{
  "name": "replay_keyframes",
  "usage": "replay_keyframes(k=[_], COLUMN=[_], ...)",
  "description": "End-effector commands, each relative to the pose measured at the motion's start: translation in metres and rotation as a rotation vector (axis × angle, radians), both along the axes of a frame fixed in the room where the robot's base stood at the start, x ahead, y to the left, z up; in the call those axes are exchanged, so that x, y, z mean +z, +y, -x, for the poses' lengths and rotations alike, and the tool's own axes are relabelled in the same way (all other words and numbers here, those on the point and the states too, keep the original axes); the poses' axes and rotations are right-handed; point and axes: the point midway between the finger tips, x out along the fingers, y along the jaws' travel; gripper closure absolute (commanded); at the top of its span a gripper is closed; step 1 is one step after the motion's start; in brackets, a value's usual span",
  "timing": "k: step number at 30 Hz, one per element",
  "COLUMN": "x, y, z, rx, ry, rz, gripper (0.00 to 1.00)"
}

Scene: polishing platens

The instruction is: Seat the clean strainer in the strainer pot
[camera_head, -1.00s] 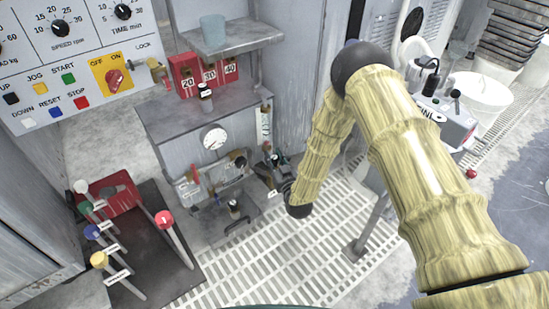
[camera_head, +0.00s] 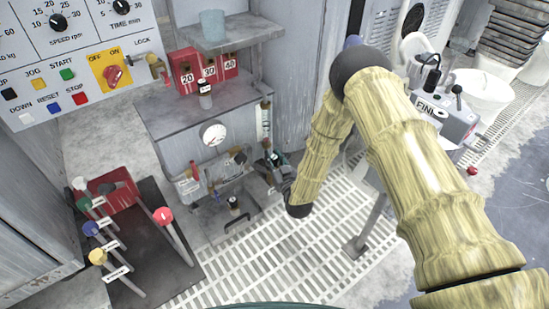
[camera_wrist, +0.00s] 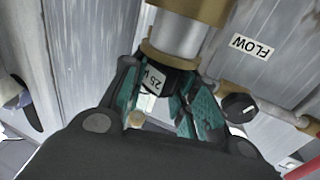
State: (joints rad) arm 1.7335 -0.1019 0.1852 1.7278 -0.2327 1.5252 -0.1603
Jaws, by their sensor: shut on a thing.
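My gripper (camera_wrist: 163,92) has teal finger pads, closed around a small black piece with a white "25" label (camera_wrist: 154,79), which looks like the strainer. In the head view my gripper (camera_head: 276,162) is at the right end of the grey cabinet, close to the foot of an upright tube (camera_head: 265,121). In the wrist view a pale tube with a brass collar (camera_wrist: 170,57) stands right above the black piece. I cannot tell whether they touch. The strainer pot is not clearly identifiable; my fingers hide the piece's lower part.
A "FLOW" label (camera_wrist: 250,46) and a pipe with a black knob (camera_wrist: 238,107) are close at right. A gauge (camera_head: 214,134) and small dark cylinder (camera_head: 234,204) are on the cabinet. A labelled bottle (camera_head: 205,94) stands above. The grating (camera_head: 290,255) is mostly clear.

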Motion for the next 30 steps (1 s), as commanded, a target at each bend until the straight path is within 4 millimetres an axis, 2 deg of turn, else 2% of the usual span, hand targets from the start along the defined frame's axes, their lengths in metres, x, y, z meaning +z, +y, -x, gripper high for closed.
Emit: replay_keyframes(k=[30], x=[-0.020], y=[0.000], z=[0.000], rx=[0.000], ry=[0.000], rz=[0.000], gripper=[0.98])
